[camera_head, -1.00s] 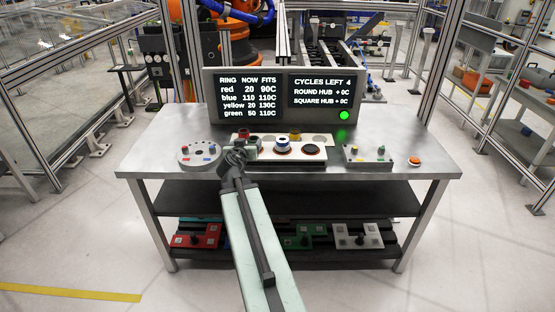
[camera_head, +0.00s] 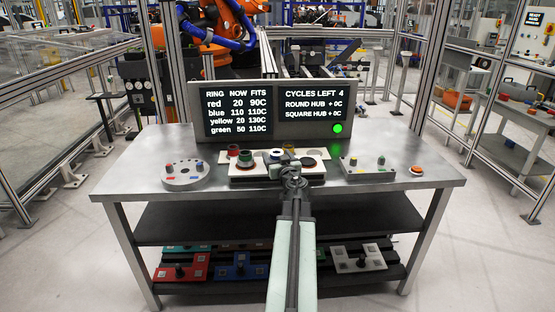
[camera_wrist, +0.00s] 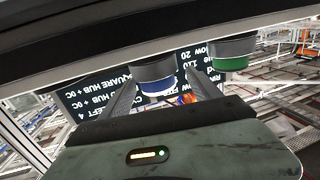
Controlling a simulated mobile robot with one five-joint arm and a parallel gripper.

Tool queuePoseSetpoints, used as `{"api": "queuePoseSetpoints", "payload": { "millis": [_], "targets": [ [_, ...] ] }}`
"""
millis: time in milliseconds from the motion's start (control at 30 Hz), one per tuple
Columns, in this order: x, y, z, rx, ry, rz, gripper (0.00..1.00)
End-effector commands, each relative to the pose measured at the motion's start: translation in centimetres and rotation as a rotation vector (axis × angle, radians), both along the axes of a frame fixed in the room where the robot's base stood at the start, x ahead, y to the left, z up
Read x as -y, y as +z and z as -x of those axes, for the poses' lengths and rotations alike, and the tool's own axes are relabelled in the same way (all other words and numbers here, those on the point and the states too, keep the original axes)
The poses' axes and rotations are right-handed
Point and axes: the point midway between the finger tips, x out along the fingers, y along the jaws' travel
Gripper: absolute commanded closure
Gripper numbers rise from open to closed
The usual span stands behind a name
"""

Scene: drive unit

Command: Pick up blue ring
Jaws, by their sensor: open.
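The blue ring (camera_head: 276,153), with a pale top, stands on the plate at the back of the steel table, partly hidden behind my gripper. In the wrist view, which is upside down, the blue ring (camera_wrist: 158,86) shows between the two grey fingers. My gripper (camera_head: 288,174) is open and just in front of it; whether a finger touches the ring cannot be told. The screen (camera_head: 272,112) reads blue 110 now, fits 110C.
The green ring (camera_head: 245,159) stands close on the left; it also shows in the wrist view (camera_wrist: 232,64). The red ring (camera_head: 233,150) and yellow ring (camera_head: 288,148) are behind.

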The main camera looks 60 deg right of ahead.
Motion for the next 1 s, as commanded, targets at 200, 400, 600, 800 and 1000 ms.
{"api": "queuePoseSetpoints", "payload": {
  "millis": [200,400,600,800,1000],
  "targets": [
    [3.1,-0.3,-2.5,-0.001,-0.002,0.001,0.28],
    [3.6,-0.3,-3.2,-0.001,-0.004,0.001,0.28],
    [3.6,-0.3,-3.1,0.0,-0.004,0.0,0.59],
    [3.6,-0.3,-3.0,0.0,-0.004,0.0,1.0],
    [3.6,-0.3,-3.0,0.0,-0.005,0.0,1.0]
  ]
}}
